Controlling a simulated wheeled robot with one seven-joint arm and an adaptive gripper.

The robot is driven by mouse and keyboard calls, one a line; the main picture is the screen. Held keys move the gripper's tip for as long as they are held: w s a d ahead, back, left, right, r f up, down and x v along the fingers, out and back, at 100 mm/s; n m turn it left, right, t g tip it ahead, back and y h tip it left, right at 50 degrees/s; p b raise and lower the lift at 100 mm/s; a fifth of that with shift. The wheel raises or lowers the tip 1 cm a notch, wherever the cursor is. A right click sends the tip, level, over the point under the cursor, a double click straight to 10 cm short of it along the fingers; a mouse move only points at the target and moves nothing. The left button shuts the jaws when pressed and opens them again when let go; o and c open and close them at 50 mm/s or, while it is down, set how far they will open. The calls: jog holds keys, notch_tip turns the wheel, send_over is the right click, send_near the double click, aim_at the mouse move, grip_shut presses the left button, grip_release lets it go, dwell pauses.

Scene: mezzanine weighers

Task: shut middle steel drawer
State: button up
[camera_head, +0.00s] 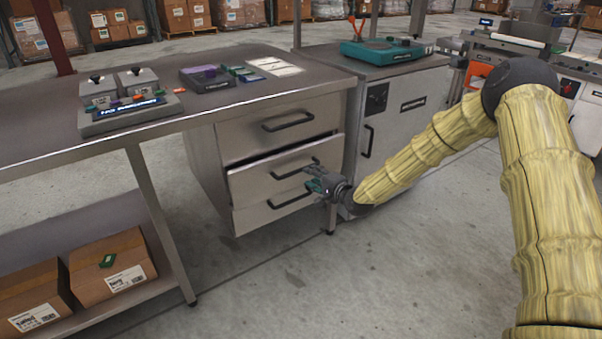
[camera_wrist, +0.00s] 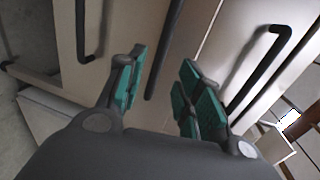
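The middle steel drawer (camera_head: 253,183) of the under-bench cabinet stands partly pulled out, its front ahead of the drawers above and below. A dark gap shows along its top edge. Its black bar handle (camera_head: 290,172) also shows in the wrist view (camera_wrist: 167,50). My gripper (camera_head: 314,180) is at the right end of this handle, in front of the drawer. In the wrist view its green-padded fingers (camera_wrist: 158,92) are apart, with the end of the handle showing in the space between them. I cannot tell whether they touch it.
The top drawer (camera_head: 240,135) looks shut, and the bottom drawer (camera_head: 250,214) sits below. A grey cabinet (camera_head: 415,118) with a teal scale (camera_head: 384,50) stands to the right. The bench leg (camera_head: 160,220) is at left. The floor in front is clear.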

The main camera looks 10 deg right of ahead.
aim_at(301, 170)
jog(key=b+x, duration=0.1)
jog(key=x, duration=0.7)
jog(key=shift+d, duration=0.1)
jog(key=shift+f, duration=0.1)
grip_shut()
